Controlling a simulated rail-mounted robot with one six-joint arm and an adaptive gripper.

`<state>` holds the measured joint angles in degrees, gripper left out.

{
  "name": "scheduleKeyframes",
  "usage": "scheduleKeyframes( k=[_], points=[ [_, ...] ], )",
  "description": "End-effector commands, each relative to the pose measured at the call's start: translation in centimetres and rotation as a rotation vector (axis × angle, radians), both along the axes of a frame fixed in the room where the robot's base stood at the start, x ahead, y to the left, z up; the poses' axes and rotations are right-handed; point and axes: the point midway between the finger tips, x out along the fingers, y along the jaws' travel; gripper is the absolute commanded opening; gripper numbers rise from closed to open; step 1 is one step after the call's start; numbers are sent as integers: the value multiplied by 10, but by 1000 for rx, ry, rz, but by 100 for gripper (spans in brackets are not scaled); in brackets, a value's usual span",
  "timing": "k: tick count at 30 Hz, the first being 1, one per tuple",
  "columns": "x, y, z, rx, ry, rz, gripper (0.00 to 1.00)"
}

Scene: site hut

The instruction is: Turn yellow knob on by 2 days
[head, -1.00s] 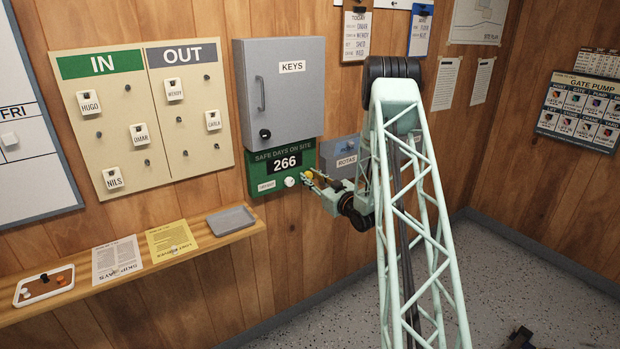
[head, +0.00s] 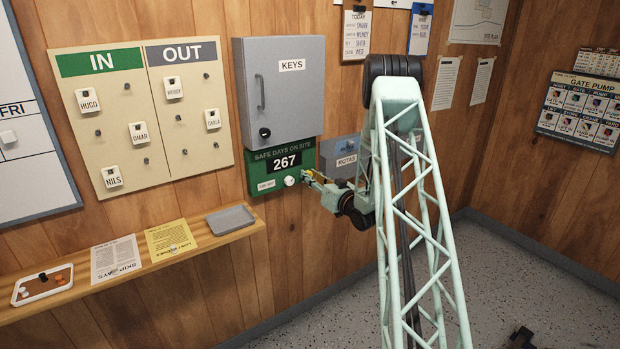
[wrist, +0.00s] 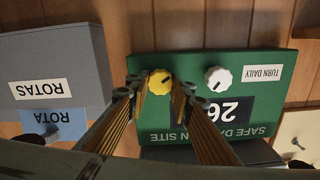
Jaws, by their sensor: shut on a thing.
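The green safe-days board (head: 258,165) hangs on the wall under the key cabinet, and its counter (head: 284,162) reads 267. The yellow knob (wrist: 160,82) sits on the board beside a white knob (wrist: 218,79); both have a dark pointer mark. The white knob also shows in the head view (head: 289,181). My gripper (wrist: 161,93) has a finger on each side of the yellow knob and is shut on it. In the head view my gripper (head: 308,176) reaches the board's right edge and mostly hides the yellow knob. The wrist view shows the board upside down.
A grey key cabinet (head: 281,90) stands out above the board. A grey-blue ROTAS holder (head: 340,150) is close to its right. A wooden shelf (head: 215,241) with papers and trays runs below at the left.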

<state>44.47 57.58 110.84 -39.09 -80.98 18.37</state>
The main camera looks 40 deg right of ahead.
Motion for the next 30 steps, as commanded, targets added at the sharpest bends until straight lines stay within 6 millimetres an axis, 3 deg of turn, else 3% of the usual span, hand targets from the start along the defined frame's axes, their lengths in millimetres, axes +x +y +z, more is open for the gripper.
scheduleKeyframes(
  k=[30],
  points=[
    [-1, -2, -2, 770, -79, 0, 10]
  ],
)
